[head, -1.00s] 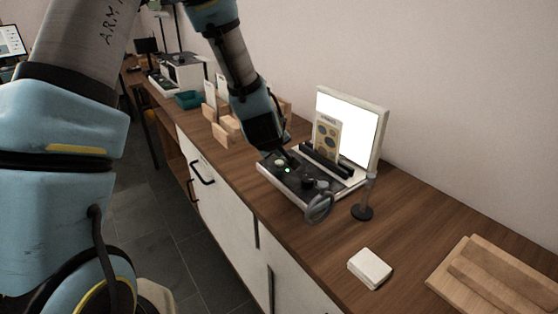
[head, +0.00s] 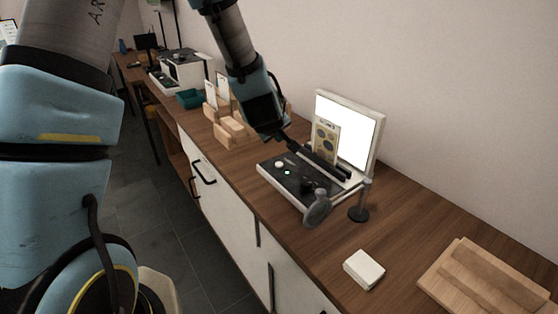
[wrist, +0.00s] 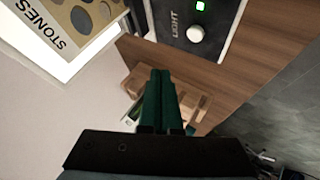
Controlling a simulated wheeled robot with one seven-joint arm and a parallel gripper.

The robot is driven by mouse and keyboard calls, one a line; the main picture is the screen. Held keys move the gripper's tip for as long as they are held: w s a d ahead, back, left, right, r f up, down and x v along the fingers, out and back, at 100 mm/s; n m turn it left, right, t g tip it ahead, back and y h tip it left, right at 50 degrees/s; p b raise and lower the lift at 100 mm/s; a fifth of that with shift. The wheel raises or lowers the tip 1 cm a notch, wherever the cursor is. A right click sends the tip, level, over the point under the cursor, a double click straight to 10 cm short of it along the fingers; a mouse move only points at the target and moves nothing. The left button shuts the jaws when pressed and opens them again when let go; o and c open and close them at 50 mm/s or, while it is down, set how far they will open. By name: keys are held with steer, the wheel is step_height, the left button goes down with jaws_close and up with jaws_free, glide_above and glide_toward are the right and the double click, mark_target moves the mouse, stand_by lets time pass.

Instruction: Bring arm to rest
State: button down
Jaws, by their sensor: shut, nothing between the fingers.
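My arm reaches down from the top of the head view, with my gripper (head: 294,146) above the back left part of a dark panel device (head: 284,175). In the wrist view my gripper (wrist: 161,75) shows as two green fingers pressed together, with nothing between them. Beyond the fingertips that view shows the panel (wrist: 190,22) with a lit green light, a pale round knob (wrist: 195,34) and the word LIGHT. A card marked STONES (wrist: 75,22) is at its upper left. I cannot tell the gripper's exact height above the device.
A lit white screen (head: 364,130) stands behind the card (head: 325,138). A round grey disc (head: 317,208) and a small stand (head: 359,213) are at the device's front right. A white box (head: 364,269) and wooden board (head: 480,285) are nearer.

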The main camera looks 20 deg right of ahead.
stand_by(0.3)
steer(key=a+r+m+g+y, duration=0.2)
steer(key=a+r+g+y, duration=0.1)
steer(key=a, duration=1.7)
steer(key=s+a+r+g+y, duration=0.1)
steer(key=s+a, duration=0.4)
steer(key=a, duration=0.3)
steer(key=s+a+r+g+y, duration=0.1)
steer(key=s+a, duration=0.4)
steer(key=a, duration=0.3)
steer(key=shift+m+g, duration=0.4)
